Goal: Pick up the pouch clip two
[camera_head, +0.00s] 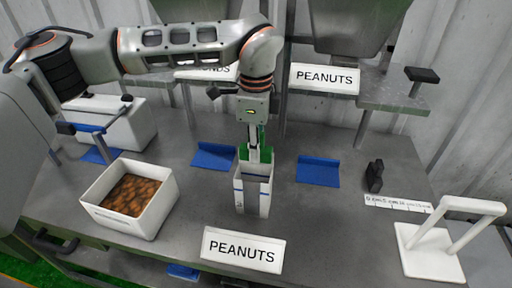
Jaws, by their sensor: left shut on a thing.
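My left gripper (254,155) points straight down at the middle of the bench, shut with a green piece (243,153) at its fingers. The fingertips are just over the open top of a white upright holder (251,198) with blue bands. I cannot tell whether they touch it, or whether the green piece is the pouch clip. Small black clip-like pieces (374,176) stand together on the right of the bench, apart from the gripper. My right gripper is not in view.
A white bin of brown nuts (158,212) stands on the left. Blue brackets (213,157) (318,172) lie either side of the holder. A PEANUTS sign (243,250) is in front. A white frame stand (429,250) is front right. Bare bench lies right of the holder.

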